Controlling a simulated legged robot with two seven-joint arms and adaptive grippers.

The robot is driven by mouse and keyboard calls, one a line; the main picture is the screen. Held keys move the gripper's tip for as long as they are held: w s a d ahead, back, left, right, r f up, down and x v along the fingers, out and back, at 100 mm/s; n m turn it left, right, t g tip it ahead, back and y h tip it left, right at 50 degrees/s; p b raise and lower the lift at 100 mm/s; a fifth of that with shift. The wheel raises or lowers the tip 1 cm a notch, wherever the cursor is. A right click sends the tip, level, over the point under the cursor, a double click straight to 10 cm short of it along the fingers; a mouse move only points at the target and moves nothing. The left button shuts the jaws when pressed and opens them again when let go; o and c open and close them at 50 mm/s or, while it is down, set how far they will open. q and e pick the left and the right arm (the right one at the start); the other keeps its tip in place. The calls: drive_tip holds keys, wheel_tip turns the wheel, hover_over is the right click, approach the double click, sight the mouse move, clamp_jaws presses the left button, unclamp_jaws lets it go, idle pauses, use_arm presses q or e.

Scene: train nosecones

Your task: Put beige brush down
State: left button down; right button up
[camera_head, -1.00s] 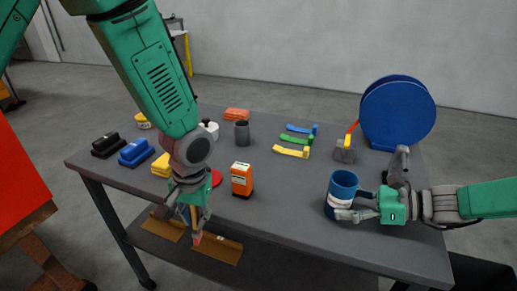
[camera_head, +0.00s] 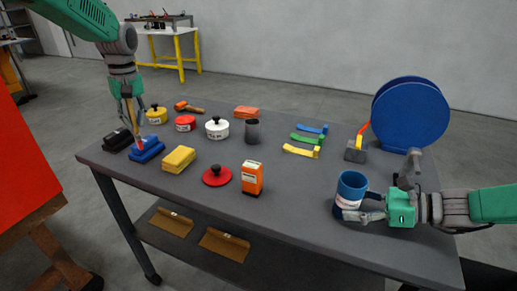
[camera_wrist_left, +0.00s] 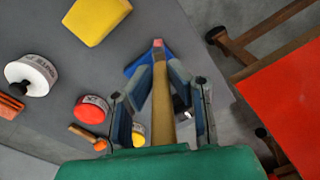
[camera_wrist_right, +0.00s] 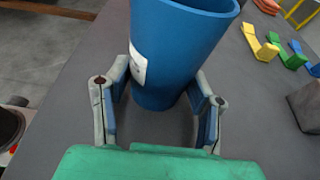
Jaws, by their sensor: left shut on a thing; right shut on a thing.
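The beige brush (camera_wrist_left: 160,98) has a long tan body and a pink tip. My left gripper (camera_head: 130,112) is shut on it and holds it tip down at the table's left end. In the head view the brush (camera_head: 133,120) is mostly between the fingers, its tip over or close to the blue block with a dark handle (camera_head: 147,152); I cannot tell if they touch. My right gripper (camera_head: 372,205) is shut on a blue mug (camera_head: 352,185) near the front right; the mug also shows in the right wrist view (camera_wrist_right: 175,55).
A black block (camera_head: 116,140), yellow sponge (camera_head: 179,159), red-lidded disc (camera_head: 217,177) and white pot (camera_head: 217,131) lie nearby. An orange box (camera_head: 252,178) stands at centre front. A large blue reel (camera_head: 410,115) stands at right. The grey table's (camera_head: 290,195) middle front is clear.

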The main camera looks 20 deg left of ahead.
use_arm(q)
drive_tip(key=w+d+r+m, duration=0.2)
drive_tip(key=w+d+m, duration=0.4)
drive_tip(key=w+d, duration=0.5)
drive_tip(key=w+d+r+m, duration=0.2)
drive_tip(key=w+d+m, duration=0.45)
drive_tip(key=d, duration=0.85)
drive_tip(key=f, duration=0.7)
drive_tip(key=w+f, duration=0.1)
drive_tip(key=f, duration=0.2)
drive_tip(key=shift+d+f, duration=0.15)
drive_tip(key=shift+d, duration=0.25)
drive_tip(key=shift+s+a+f, duration=0.1)
drive_tip(key=shift+a, duration=0.25)
drive_tip(key=c, duration=1.5)
unclamp_jaws()
drive_tip(key=shift+a, duration=0.1)
